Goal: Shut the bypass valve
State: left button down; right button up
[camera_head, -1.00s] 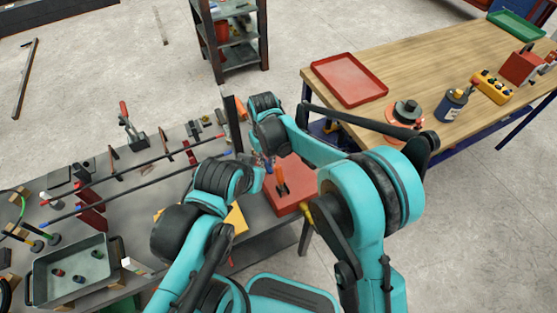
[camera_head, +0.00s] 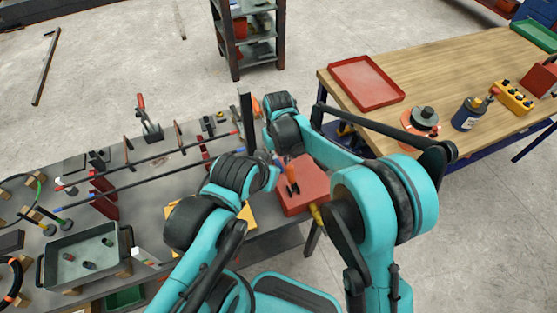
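No part is clearly marked as the bypass valve. A red-handled lever fitting (camera_head: 148,120) stands upright on the dark workbench (camera_head: 250,243) at the left. A red box (camera_head: 313,198) at the bench's right end has a small dark and orange upright piece (camera_head: 292,178) by it. My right gripper (camera_head: 277,160) is close to that piece, largely hidden by my wrists; its fingers are too small to read. My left wrist (camera_head: 240,172) hangs over the bench's right part, left of the red box. My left gripper is hidden behind it.
Two long dark rods (camera_head: 150,160) run across the bench. A grey bin (camera_head: 80,262) with small parts sits at its near left. A wooden table (camera_head: 440,65) with a red tray (camera_head: 365,83) stands right. A shelf rack (camera_head: 250,40) stands behind. Open floor lies between.

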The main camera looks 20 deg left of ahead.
aim_at(279, 165)
notch_tip(279, 165, up, 12)
dwell(0.4)
jog(key=shift+d, duration=0.1)
dwell(0.3)
jog(key=d+r+m+t+y, duration=0.1)
jog(key=d+r+m, duration=0.15)
jog(key=d, duration=0.75)
jog(key=d+r+m+t, duration=0.1)
jog(key=d+r+t, duration=0.15)
jog(key=d, duration=0.75)
jog(key=s+d+f+m+t, duration=0.2)
jog(key=s+d, duration=0.4)
jog(key=d, duration=0.3)
jog(key=s+d+f+m+t+h+b, duration=0.1)
jog(key=s+d+f+m, duration=0.2)
jog(key=s+d, duration=0.3)
jog(key=d, duration=0.4)
jog(key=shift+t+b, duration=0.3)
jog(key=shift+t, duration=0.05)
